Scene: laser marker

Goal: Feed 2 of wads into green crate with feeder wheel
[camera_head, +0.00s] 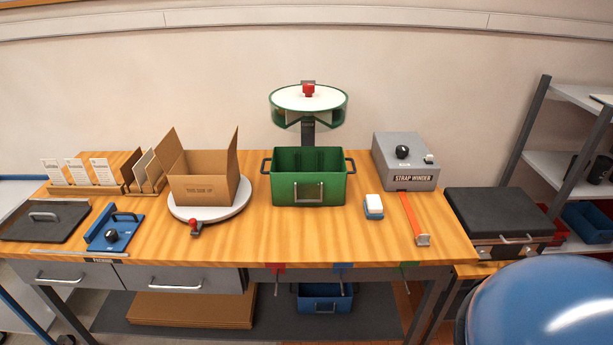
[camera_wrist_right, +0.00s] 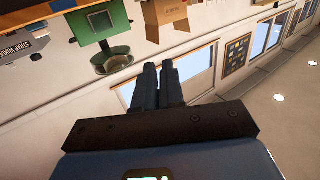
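The feeder wheel (camera_head: 309,103) is a round green drum with a white top and a red knob (camera_head: 308,90), on a dark post above the back of the table. The green crate (camera_head: 311,189) stands upright below it, open at the top, with side handles and a front handle. No loose wads can be made out. The right wrist view shows the feeder wheel (camera_wrist_right: 112,60) and green crate (camera_wrist_right: 98,20) upside down and far off. My right gripper (camera_wrist_right: 160,66) has its fingers together with nothing between them, away from both. My left gripper is not in view.
On the wooden table (camera_head: 270,240), a cardboard box (camera_head: 205,190) sits on a white turntable (camera_head: 240,205) left of the crate. A grey strap winder (camera_head: 405,165) and a white-and-blue block (camera_head: 374,207) stand to its right. The table front before the crate is clear.

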